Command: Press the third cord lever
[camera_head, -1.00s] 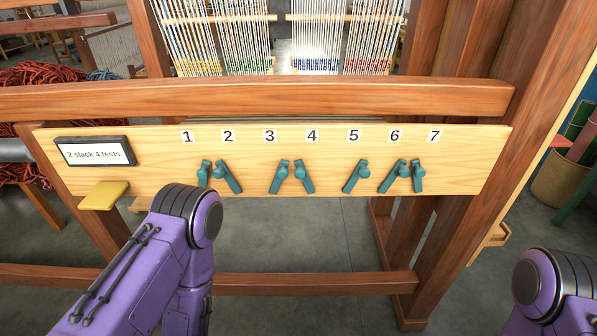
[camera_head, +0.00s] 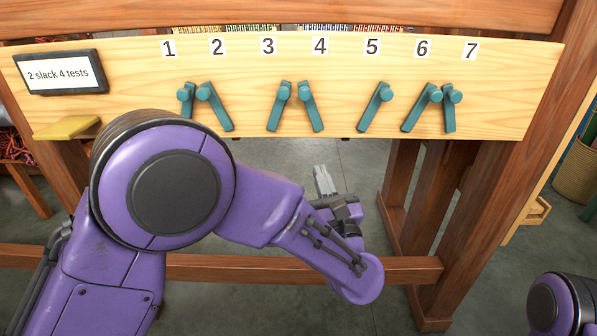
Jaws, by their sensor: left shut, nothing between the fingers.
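A pale wooden board (camera_head: 345,70) carries a row of teal levers under the printed numbers 1 to 7. The third lever (camera_head: 278,108) is under number 3 and slants with its lower end to the left. The fourth lever (camera_head: 311,108), close to its right, slants the other way. My left gripper (camera_head: 321,172) is shut and empty. It is in front of and below the board, below the fourth lever in the picture, and appears apart from every lever. My right gripper is out of view; only part of that arm shows at the lower right.
The second lever (camera_head: 215,108) is left of the third; the fifth (camera_head: 375,108) is farther right. A sign (camera_head: 60,73) reads "2 slack 4 tests", above a yellow pad (camera_head: 67,128). A lower wooden beam (camera_head: 220,268) crosses behind my left arm.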

